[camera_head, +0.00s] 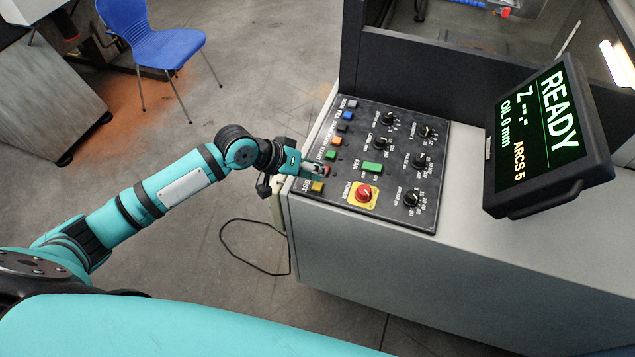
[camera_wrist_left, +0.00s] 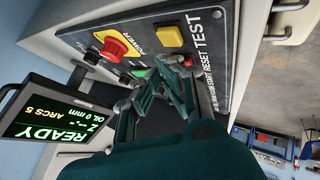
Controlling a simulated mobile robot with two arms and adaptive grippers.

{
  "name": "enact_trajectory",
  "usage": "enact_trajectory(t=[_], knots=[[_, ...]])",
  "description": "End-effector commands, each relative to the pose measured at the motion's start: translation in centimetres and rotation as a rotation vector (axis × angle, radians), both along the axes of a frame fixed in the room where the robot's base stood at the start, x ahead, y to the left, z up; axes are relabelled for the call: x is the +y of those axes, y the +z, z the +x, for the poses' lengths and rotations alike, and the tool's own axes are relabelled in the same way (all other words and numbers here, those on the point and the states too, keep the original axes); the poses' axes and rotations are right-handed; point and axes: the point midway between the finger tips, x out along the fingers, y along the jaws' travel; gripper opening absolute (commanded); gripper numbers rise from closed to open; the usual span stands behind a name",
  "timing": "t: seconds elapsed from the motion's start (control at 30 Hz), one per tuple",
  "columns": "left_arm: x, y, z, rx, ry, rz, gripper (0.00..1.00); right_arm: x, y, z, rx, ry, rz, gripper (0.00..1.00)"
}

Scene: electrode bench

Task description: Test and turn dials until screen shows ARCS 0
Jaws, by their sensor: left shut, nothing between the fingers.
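The screen (camera_head: 540,135) on the bench reads READY, Z --.-, OIL 0 mm and ARCS 5; it also shows in the left wrist view (camera_wrist_left: 45,118). The black control panel (camera_head: 345,215) carries several black dials, among them an upper one (camera_head: 389,119), a middle one (camera_head: 380,144) and a lower right one (camera_head: 411,198). The yellow TEST button (camera_head: 317,187) is at the panel's near left corner; the left wrist view shows it too (camera_wrist_left: 169,36). My left gripper (camera_head: 322,170) is shut and empty, just above the panel beside the TEST button. My right gripper is not in view.
A red knob on a yellow plate (camera_head: 364,193) and a green switch (camera_head: 372,168) sit close to my left gripper. Several coloured buttons line the panel's left edge. A blue chair (camera_head: 165,42) stands on the floor at the back left.

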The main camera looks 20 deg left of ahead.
Motion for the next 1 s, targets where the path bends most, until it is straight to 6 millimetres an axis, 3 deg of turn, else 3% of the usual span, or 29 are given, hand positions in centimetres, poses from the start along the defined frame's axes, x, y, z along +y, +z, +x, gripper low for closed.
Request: enact_trajectory(t=[1.0], knots=[[0.01, -0.90, -0.01, 0.000, 0.000, 0.000, 0.00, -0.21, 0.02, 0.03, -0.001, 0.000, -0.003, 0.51]])
